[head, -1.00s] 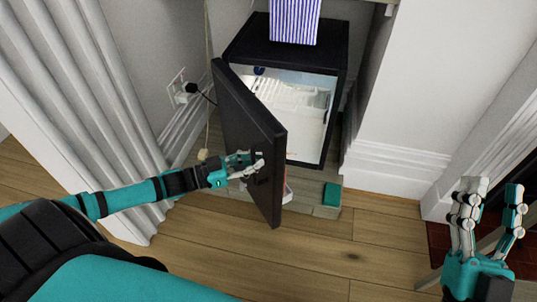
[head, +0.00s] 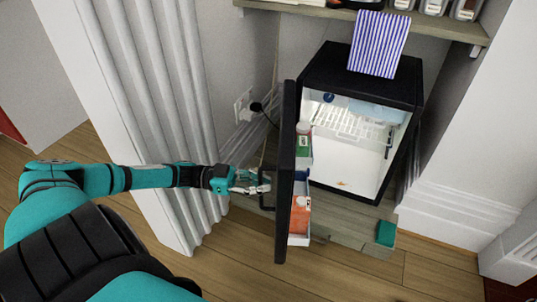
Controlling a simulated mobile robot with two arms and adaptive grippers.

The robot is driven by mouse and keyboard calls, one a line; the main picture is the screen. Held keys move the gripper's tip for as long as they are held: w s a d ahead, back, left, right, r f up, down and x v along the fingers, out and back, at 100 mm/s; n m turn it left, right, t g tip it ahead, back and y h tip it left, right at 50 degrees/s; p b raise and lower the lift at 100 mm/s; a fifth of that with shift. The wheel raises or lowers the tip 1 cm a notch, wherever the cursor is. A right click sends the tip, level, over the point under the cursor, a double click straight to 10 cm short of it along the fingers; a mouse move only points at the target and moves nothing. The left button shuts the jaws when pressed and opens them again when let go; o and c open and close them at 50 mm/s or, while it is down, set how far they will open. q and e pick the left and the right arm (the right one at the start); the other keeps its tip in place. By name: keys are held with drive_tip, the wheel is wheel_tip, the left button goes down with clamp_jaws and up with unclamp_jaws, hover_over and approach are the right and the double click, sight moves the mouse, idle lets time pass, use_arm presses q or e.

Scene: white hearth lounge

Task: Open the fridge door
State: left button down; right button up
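The small black fridge (head: 398,92) stands against the wall right of centre, its lit white inside and wire shelf in plain view. Its black door (head: 286,170) stands wide open, seen nearly edge-on, with bottles and packs in the racks on its inner side. The dark door handle (head: 266,200) is on the door's outer, left side. My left gripper (head: 260,182) is at this handle, its pale fingers around it and seemingly shut on it; the fingertips are partly hidden. My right gripper is out of view.
A shelf (head: 455,27) with jars is above. A small green block (head: 386,233) lies on the floor to the right. A pleated white curtain (head: 160,120) and a wall socket (head: 243,105) are left of the door.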

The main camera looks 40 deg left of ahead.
use_arm(q)
drive_tip(key=shift+s+a, duration=0.3)
drive_tip(key=shift+a, duration=0.25)
drive_tip(key=c, duration=1.3)
unclamp_jaws()
drive_tip(key=shift+c, duration=0.2)
drive_tip(key=shift+r, duration=0.1)
wheel_tip(320, 180, up, 10)
